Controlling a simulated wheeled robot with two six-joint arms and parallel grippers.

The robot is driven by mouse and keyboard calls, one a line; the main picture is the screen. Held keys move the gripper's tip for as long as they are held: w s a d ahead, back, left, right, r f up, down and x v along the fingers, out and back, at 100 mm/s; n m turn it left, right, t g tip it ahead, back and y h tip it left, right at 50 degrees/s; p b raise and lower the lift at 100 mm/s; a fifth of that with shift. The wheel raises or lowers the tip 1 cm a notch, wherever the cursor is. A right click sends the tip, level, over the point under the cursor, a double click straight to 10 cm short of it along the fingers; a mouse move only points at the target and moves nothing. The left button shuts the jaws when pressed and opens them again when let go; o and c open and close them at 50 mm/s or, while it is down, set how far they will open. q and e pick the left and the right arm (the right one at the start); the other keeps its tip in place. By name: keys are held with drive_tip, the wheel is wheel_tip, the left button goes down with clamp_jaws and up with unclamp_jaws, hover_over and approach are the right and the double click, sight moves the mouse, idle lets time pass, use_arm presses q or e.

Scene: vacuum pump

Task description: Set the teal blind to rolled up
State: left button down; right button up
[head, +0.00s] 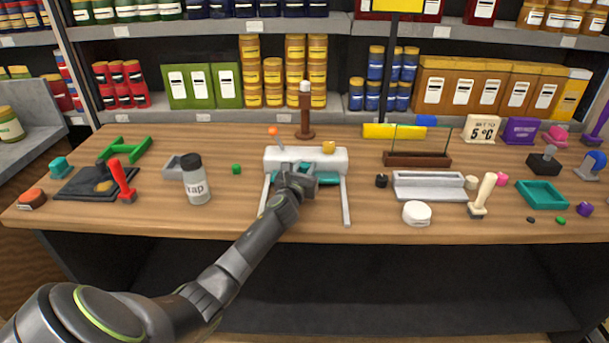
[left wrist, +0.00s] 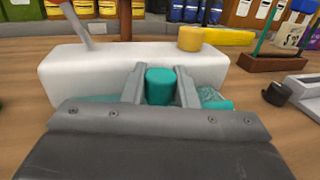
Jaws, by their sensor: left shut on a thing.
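The teal blind (head: 328,178) is at the front of a white block (head: 335,160) that has two grey rails reaching toward the table's front. Only a short stretch of teal shows, close to the block; my gripper hides part of it. In the left wrist view a teal knob (left wrist: 158,86) stands between my fingers, and more of the teal blind (left wrist: 217,101) shows right of them. My left gripper (head: 296,179) is shut on this knob, at the front face of the white block. My right gripper is not in view.
An orange-tipped lever (head: 275,137) and a yellow knob (head: 328,147) are on the white block. A grey tray (head: 430,193) and a white round piece (head: 417,213) are to the right.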

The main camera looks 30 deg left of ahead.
use_arm(q)
drive_tip(key=shift+s+d, duration=0.15)
drive_tip(key=shift+s, duration=0.15)
drive_tip(key=c, duration=1.1)
unclamp_jaws()
drive_tip(key=shift+c, duration=0.2)
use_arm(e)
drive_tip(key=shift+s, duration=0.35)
use_arm(q)
drive_tip(key=shift+s+d, duration=0.15)
drive_tip(key=shift+s, duration=0.2)
drive_tip(key=p+v, duration=0.1)
drive_tip(key=v, duration=1.5)
drive_tip(key=shift+s+d, duration=0.15)
drive_tip(key=shift+s, duration=0.15)
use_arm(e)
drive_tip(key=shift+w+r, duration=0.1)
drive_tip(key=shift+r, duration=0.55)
